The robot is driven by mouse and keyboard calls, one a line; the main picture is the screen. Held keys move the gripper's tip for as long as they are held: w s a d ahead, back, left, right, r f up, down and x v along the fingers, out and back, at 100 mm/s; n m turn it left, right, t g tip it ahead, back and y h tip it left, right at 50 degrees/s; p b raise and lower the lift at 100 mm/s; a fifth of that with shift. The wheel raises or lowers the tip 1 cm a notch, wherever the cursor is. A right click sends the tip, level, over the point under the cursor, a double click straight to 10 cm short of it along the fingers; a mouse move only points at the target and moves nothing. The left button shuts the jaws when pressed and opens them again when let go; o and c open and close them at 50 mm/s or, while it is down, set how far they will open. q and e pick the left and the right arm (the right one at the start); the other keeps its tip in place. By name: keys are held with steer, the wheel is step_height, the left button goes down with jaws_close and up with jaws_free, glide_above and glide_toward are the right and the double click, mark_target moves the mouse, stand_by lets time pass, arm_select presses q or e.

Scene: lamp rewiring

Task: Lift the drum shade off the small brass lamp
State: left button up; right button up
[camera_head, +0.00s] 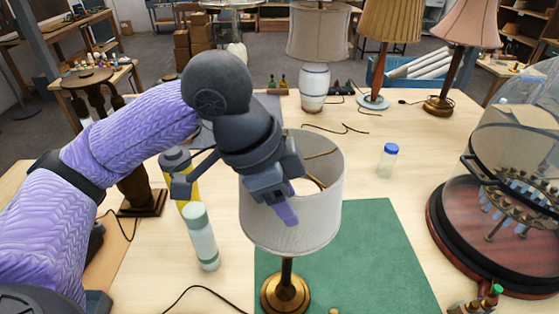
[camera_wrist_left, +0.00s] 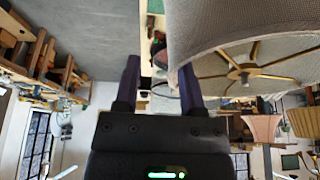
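The small brass lamp (camera_head: 285,293) stands upright on a green mat (camera_head: 375,260). Its pale grey drum shade (camera_head: 315,222) sits on top, with a brass fitting inside the open rim. In the left wrist view the shade (camera_wrist_left: 225,30) fills the upper right, its brass spokes visible. My left gripper (camera_head: 233,203) is open at the left side of the shade. One finger overlaps the shade's front wall in the head view; the other is outside, to the left. The wrist view shows a wide gap between the fingers (camera_wrist_left: 160,85), with the shade's edge near the right finger. Contact is unclear. My right gripper is out of view.
A white bottle with a green cap (camera_head: 201,240) and a yellow bottle (camera_head: 190,190) stand close left of the shade. A blue-capped jar (camera_head: 386,162) is behind right. A glass dome (camera_head: 510,170) stands at the right. Taller lamps (camera_head: 314,85) line the back.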

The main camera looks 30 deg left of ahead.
mark_target(301, 203)
arm_select(q)
steer(key=shift+w+d+f, duration=0.2)
steer(key=shift+w+f, duration=0.2)
steer(key=shift+f, duration=0.1)
steer(key=shift+w+d+f, duration=0.2)
steer(key=shift+w+f, duration=0.15)
steer(key=shift+f, duration=0.15)
steer(key=shift+w+d+f, duration=0.25)
steer(key=shift+w+f, duration=0.5)
steer(key=shift+w, duration=0.1)
steer(key=shift+s, duration=0.25)
steer(key=shift+s+r, duration=0.1)
steer(key=shift+s, duration=0.1)
steer(key=shift+c, duration=0.4)
steer(key=shift+w, duration=0.2)
steer(key=shift+c, duration=1.2)
jaws_close()
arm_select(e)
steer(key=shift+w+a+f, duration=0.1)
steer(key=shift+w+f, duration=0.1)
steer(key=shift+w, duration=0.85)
